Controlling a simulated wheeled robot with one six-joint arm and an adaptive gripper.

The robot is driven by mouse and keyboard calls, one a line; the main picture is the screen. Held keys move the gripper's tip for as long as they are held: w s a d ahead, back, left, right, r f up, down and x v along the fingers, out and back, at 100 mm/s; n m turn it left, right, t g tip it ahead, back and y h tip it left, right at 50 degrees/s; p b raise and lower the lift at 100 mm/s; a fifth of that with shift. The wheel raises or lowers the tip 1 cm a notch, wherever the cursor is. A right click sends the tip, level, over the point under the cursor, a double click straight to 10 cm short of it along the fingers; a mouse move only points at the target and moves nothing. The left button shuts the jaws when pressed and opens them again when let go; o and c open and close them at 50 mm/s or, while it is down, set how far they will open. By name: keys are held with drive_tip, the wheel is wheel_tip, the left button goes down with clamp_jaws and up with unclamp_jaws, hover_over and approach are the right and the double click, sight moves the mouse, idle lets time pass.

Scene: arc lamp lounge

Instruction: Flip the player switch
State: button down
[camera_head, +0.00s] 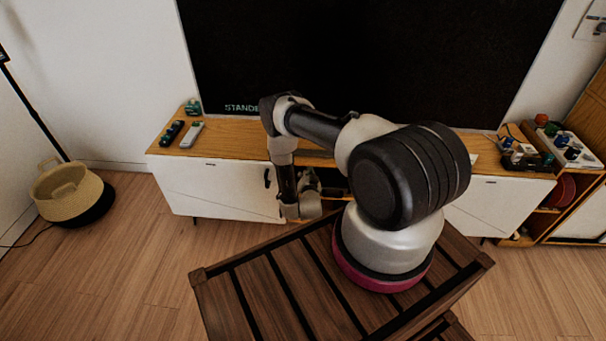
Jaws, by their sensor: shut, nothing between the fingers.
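A low TV cabinet (232,187) with white doors and a wooden top stands along the wall. In its middle is a dark open bay (334,184), mostly behind my arm. I cannot make out the player or its switch there. My gripper (308,176) is small and dark at the end of the arm, in front of the bay. It is shut and empty. I cannot tell whether it touches anything.
A large dark TV (370,60) stands on the cabinet. Two remotes (192,134) lie at its left end. A slatted wooden table (290,285) is in the foreground. A basket (70,192) stands at left, with clear floor between.

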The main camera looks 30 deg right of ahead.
sight(301, 174)
drive_tip(key=x, duration=0.3)
drive_tip(key=shift+w+d+f, duration=0.1)
drive_tip(key=shift+w+d, duration=0.1)
drive_tip(key=shift+w, duration=0.15)
drive_tip(key=shift+w+a+f, duration=0.2)
drive_tip(key=shift+a+f, duration=0.1)
drive_tip(key=shift+f, duration=0.25)
drive_tip(key=shift+w+a+f, duration=0.25)
drive_tip(key=shift+f, duration=0.3)
drive_tip(key=shift+w+a+f, duration=0.2)
drive_tip(key=shift+a+f, duration=0.05)
drive_tip(key=shift+f, duration=0.4)
drive_tip(key=shift+w+a, duration=0.1)
drive_tip(key=shift+w+a+f+n, duration=0.1)
drive_tip(key=shift+a+f+n, duration=0.15)
drive_tip(key=shift+n, duration=0.25)
drive_tip(key=shift+d, duration=0.1)
drive_tip(key=shift+r, duration=0.1)
